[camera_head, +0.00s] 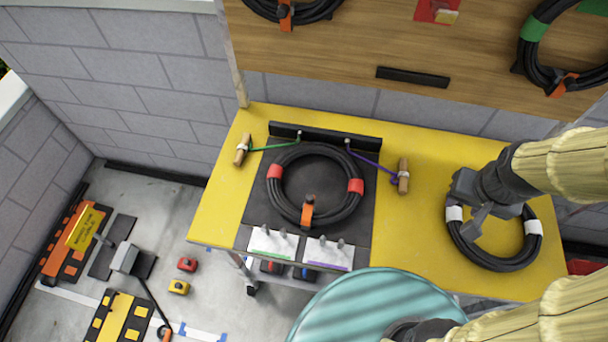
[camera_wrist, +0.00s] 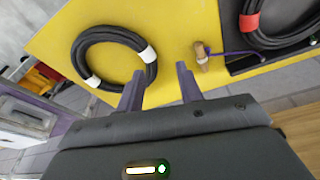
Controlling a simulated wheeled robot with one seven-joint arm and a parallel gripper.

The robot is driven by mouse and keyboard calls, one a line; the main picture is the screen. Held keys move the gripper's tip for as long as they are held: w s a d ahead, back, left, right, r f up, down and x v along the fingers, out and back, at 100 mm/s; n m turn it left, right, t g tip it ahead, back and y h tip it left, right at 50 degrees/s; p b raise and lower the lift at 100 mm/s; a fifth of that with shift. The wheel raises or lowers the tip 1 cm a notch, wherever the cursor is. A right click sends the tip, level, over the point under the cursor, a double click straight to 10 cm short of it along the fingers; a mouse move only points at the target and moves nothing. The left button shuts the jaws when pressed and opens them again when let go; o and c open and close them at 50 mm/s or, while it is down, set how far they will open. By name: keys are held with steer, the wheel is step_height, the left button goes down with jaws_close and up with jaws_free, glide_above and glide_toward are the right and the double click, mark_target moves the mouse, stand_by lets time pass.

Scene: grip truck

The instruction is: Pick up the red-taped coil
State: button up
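The red-taped coil (camera_head: 283,198) is a black cable ring with two red tape bands and an orange clip at its front. It lies on the dark mat in the middle of the yellow table. Part of it shows at the upper right of the wrist view (camera_wrist: 257,36). My gripper (camera_head: 478,222) is above the white-taped coil (camera_head: 492,265) at the table's right, apart from the red-taped coil. In the wrist view my gripper's fingers (camera_wrist: 160,84) are spread with nothing between them. The white-taped coil (camera_wrist: 78,50) lies ahead of them, to the left.
The yellow table (camera_head: 412,236) has clear room between the two coils. A wooden toggle with purple cord (camera_head: 403,176) and one with green cord (camera_head: 243,149) flank the mat. White connector panels (camera_head: 272,243) sit at its front. A wooden board (camera_head: 340,50) with hung coils stands behind.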

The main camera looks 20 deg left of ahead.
steer(key=shift+w, duration=0.35)
steer(key=shift+s, duration=0.1)
steer(key=shift+o, duration=0.8)
steer(key=shift+s, duration=0.1)
steer(key=shift+o, duration=0.4)
steer(key=shift+a, duration=0.15)
steer(key=w+a+n+g+h, duration=0.1)
steer(key=w+a, duration=0.1)
steer(key=a, duration=1)
steer(key=w+a+f+n+g+h, duration=0.1)
steer(key=w+a, duration=0.2)
steer(key=a, duration=1)
steer(key=shift+a+f+n, duration=0.25)
steer(key=shift+f+n, duration=0.05)
steer(key=shift+n, duration=0.1)
